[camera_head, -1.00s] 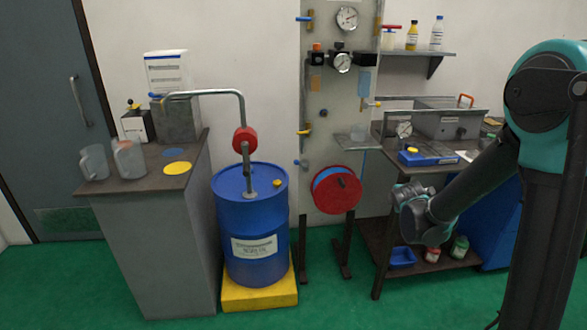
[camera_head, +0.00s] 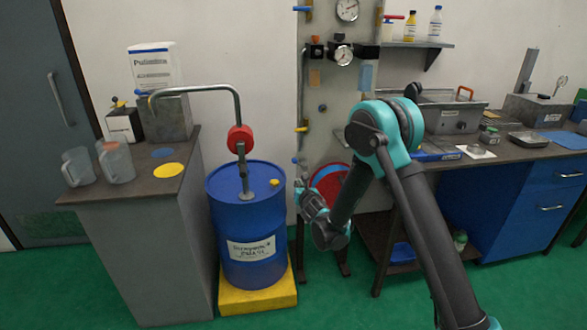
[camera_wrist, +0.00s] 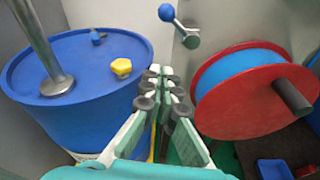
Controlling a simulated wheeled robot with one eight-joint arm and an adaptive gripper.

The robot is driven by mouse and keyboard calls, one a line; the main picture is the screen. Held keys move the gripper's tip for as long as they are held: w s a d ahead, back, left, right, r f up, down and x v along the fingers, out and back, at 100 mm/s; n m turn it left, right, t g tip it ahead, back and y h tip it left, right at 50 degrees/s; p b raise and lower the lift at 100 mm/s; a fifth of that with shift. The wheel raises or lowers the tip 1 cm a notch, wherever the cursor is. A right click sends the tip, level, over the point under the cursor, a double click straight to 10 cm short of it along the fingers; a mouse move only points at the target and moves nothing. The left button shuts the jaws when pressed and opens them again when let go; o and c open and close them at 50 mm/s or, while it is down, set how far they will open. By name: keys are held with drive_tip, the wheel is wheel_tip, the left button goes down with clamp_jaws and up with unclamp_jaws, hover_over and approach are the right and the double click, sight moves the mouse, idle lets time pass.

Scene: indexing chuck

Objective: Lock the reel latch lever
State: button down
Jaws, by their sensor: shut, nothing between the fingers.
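The red-flanged reel with blue hose (camera_wrist: 240,88) is on the right in the wrist view, a dark handle sticking out of its face. In the head view my arm partly hides the reel (camera_head: 328,178). A short metal lever with a blue ball knob (camera_wrist: 166,12) sits on the panel above and left of the reel. It looks like the latch lever, and its knob shows small in the head view (camera_head: 295,160). My gripper (camera_wrist: 160,82) is shut and empty, between the drum and the reel, its fingertips below the blue knob in the picture and apart from it.
A blue drum (camera_head: 247,215) with a yellow cap (camera_wrist: 121,67) and a metal pipe stands close left of my gripper on a yellow base (camera_head: 258,295). A workbench (camera_head: 520,151) is on the right. A grey cabinet (camera_head: 150,250) with jugs is on the left.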

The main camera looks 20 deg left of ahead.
drive_tip(key=shift+a, duration=0.2)
drive_tip(key=w+a+r, duration=0.2)
drive_tip(key=w+a, duration=0.2)
drive_tip(key=w, duration=0.4)
drive_tip(key=shift+a, duration=0.15)
idle(0.4)
